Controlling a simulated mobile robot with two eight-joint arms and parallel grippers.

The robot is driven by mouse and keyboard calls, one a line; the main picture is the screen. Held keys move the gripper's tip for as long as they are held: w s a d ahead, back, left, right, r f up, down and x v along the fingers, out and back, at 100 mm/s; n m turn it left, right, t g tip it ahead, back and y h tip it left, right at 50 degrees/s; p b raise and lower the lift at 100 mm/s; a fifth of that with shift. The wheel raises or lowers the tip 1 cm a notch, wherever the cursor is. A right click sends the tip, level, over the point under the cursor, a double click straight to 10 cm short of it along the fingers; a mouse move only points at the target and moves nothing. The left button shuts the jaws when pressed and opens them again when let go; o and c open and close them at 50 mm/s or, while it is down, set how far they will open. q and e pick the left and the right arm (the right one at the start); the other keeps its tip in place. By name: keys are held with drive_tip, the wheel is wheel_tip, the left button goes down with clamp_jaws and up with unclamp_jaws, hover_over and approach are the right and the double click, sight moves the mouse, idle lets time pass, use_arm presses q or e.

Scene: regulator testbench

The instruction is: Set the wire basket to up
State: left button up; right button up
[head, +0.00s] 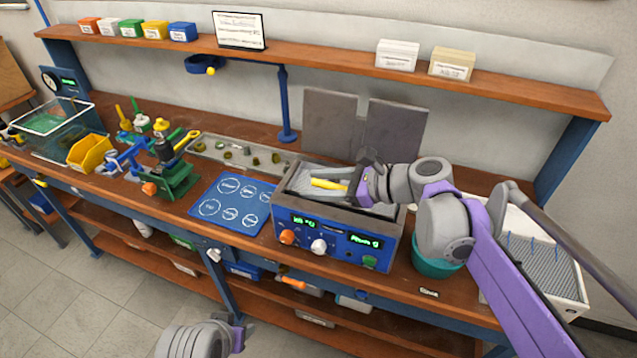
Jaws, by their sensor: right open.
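The wire basket (308,181) sits in the open tank of the blue bench cleaner (335,240). Its yellow handle (328,184) shows above the tank rim. The basket's lower part is hidden in the tank, and my right gripper and wrist cover its right side. My right gripper (354,180) is open and empty, just right of the yellow handle; I cannot tell whether it touches it. Of my left arm, only grey links show at the bottom edge; the left fingers are not visible.
Two grey panels (330,118) stand behind the tank. A teal bowl (436,266) and a white ribbed tray (545,260) are to the right. A blue mat (232,203), a parts tray (215,150) and a green vise (178,182) are to the left. A shelf (330,62) runs above.

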drive_tip(key=v, duration=1)
drive_tip(key=shift+d+r+b, duration=0.15)
drive_tip(key=shift+d+b, duration=0.15)
drive_tip(key=shift+d, duration=0.05)
drive_tip(key=shift+s, duration=0.1)
